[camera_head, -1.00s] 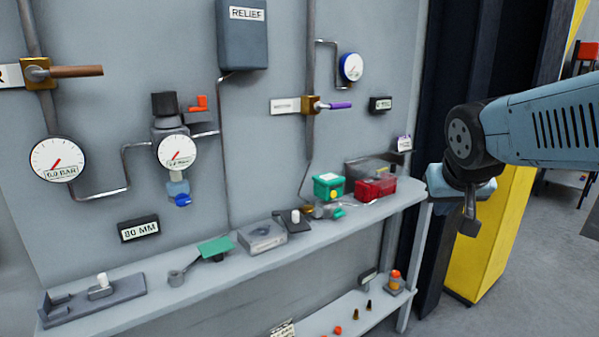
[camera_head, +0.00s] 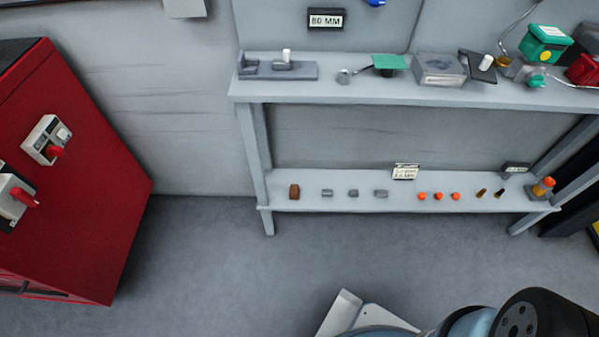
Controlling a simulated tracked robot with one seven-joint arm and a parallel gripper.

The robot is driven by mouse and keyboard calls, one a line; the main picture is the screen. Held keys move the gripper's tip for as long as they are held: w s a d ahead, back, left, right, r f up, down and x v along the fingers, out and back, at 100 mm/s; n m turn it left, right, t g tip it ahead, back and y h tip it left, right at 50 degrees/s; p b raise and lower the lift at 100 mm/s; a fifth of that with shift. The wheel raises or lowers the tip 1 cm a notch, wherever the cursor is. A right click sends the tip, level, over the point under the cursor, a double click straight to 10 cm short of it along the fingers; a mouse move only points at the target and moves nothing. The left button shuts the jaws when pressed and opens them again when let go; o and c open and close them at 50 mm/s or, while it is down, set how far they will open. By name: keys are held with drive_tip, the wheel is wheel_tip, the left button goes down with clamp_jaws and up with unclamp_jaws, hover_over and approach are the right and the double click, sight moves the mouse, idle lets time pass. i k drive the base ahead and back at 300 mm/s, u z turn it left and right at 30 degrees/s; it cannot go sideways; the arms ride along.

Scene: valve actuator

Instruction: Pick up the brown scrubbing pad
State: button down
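A small brown block (camera_head: 294,191), which looks like the scrubbing pad, stands at the left end of the lower shelf (camera_head: 350,204). It is small in the picture, so its surface texture cannot be made out. Nothing touches it from my side. Part of my arm shows at the bottom right edge, well in front of the shelf. My gripper itself is not seen in the current view.
Grey blocks (camera_head: 353,193), orange pieces (camera_head: 438,196) and a label sign (camera_head: 405,172) share the lower shelf. The upper shelf (camera_head: 350,92) overhangs it. A red cabinet (camera_head: 80,170) stands at left. Open floor (camera_head: 220,270) lies in front.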

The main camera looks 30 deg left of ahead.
sight(294, 192)
drive_tip(key=u, duration=1.3)
drive_tip(key=k, duration=0.95)
drive_tip(key=u, duration=0.4)
drive_tip(key=i, duration=1)
drive_tip(key=z, duration=0.1)
